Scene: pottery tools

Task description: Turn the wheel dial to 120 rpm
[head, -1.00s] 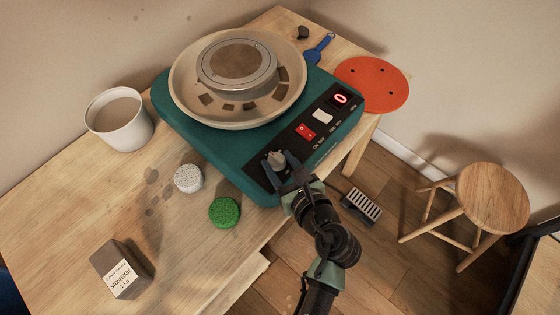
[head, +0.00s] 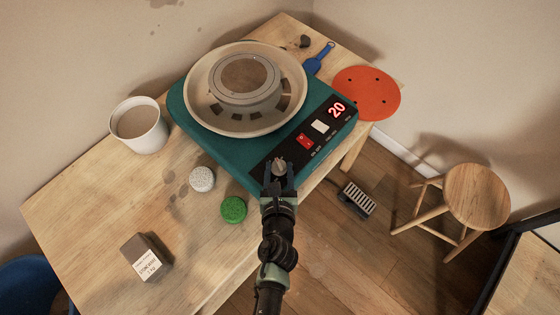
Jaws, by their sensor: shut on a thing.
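The green pottery wheel (head: 180,99) stands on the wooden table, with a beige splash pan (head: 204,112) and a grey wheel head (head: 245,76) on top. Its black control panel carries a red lit display (head: 337,109) that reads 20, a white switch (head: 320,126) and a red switch (head: 304,141). The grey dial (head: 279,166) is at the panel's near left end. My gripper (head: 279,175) is shut on the dial, its dark fingers on either side. The dial's lower part and any marks round it are hidden by the fingers.
A white bucket (head: 139,126), a speckled sponge (head: 202,179), a green sponge (head: 233,209) and a stoneware clay block (head: 145,258) are on the table. An orange bat (head: 366,93) and a blue tool (head: 319,58) lie beyond. A foot pedal (head: 357,199) and a stool (head: 475,198) stand on the floor.

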